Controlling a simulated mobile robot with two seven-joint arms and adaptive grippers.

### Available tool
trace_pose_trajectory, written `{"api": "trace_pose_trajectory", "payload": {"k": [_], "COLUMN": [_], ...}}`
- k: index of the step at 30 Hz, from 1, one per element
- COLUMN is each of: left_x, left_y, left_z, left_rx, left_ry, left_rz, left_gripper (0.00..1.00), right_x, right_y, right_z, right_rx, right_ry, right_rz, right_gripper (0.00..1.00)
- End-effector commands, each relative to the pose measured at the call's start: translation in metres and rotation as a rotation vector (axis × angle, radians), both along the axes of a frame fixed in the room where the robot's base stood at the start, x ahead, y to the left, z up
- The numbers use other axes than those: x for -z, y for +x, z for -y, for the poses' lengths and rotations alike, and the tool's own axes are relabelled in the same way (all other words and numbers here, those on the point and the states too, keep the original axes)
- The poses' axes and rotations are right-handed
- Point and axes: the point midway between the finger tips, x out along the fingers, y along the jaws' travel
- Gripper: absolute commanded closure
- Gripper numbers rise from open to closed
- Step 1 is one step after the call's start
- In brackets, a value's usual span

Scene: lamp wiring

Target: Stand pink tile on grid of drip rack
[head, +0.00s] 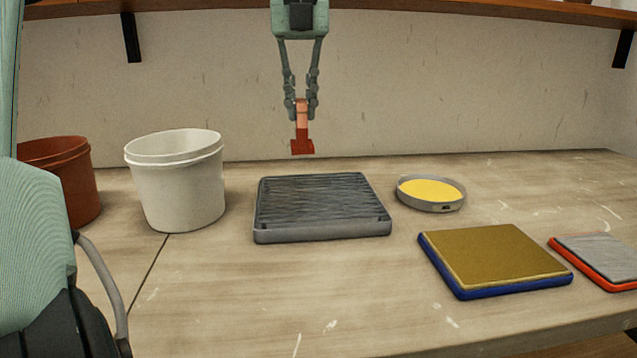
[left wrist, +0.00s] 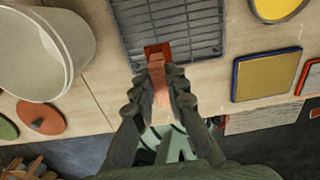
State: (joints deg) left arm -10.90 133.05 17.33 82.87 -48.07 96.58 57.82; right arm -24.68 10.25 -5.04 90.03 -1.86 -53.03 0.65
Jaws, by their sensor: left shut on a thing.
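My left gripper (head: 302,102) hangs down at the top middle of the head view, shut on the pink tile (head: 302,112). The tile has a salmon-pink upright part and a broader red-brown foot (head: 301,147) at the bottom. It hangs upright in the air. The drip rack (head: 323,231) is a grey square tray with a dark ridged grid on top, below the tile in the head view, with a visible gap. In the left wrist view the tile (left wrist: 157,70) is between the fingers, its foot overlapping the near edge of the rack (left wrist: 186,63). My right gripper is not in view.
A white bucket (head: 180,185) and a red-brown bucket (head: 76,182) stand left of the rack. A round dish with yellow content (head: 431,190) is to its right. A blue-edged ochre pad (head: 493,256) and a red-edged grey pad (head: 603,257) lie front right. The front middle table is clear.

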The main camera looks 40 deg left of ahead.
Motion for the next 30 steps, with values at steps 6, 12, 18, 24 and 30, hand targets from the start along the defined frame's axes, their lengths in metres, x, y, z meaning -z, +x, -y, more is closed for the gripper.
{"api": "trace_pose_trajectory", "payload": {"k": [6, 12, 18, 24, 30], "left_x": [0.017, 0.052, 0.068, 0.095, 0.100], "left_y": [-0.001, -0.001, 0.000, 0.000, 0.000], "left_z": [0.000, 0.000, 0.000, 0.000, 0.000], "left_rx": [0.002, 0.002, 0.000, 0.000, 0.000], "left_ry": [-0.003, -0.003, -0.001, -0.002, 0.001], "left_rz": [-0.002, -0.001, -0.001, -0.002, 0.001], "left_gripper": [1.00, 1.00, 1.00, 1.00, 1.00], "right_x": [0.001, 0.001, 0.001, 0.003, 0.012], "right_y": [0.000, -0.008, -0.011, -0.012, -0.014], "right_z": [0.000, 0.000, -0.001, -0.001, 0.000], "right_rx": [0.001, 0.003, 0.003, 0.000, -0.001], "right_ry": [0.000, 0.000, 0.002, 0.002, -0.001], "right_rz": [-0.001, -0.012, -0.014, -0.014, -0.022], "right_gripper": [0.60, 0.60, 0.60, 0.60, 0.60]}}
